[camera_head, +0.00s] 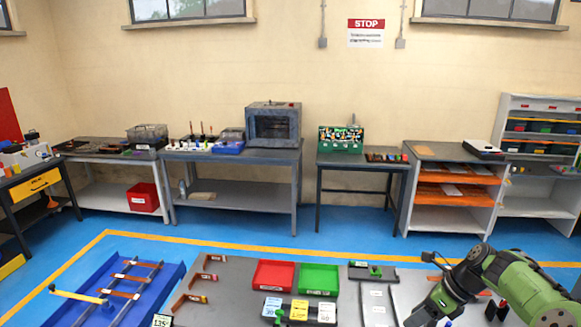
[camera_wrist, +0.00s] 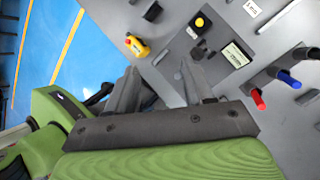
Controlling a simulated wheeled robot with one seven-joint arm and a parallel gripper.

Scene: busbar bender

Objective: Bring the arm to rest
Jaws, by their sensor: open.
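My gripper (camera_wrist: 158,84) shows in the wrist view with its two grey fingers apart and nothing between them. It hangs over the grey worktop (camera_wrist: 165,62), clear of the small devices there. In the head view my green arm (camera_head: 500,280) is bent at the lower right, above the right part of the bench. Its fingers cannot be made out in that view.
A yellow-and-red stop button (camera_wrist: 137,46), a small display (camera_wrist: 236,54) and red (camera_wrist: 258,99) and blue (camera_wrist: 290,79) handled tools lie near my gripper. Red (camera_head: 273,274) and green (camera_head: 318,280) trays and a blue rack (camera_head: 165,285) stand left. Blue floor lies behind.

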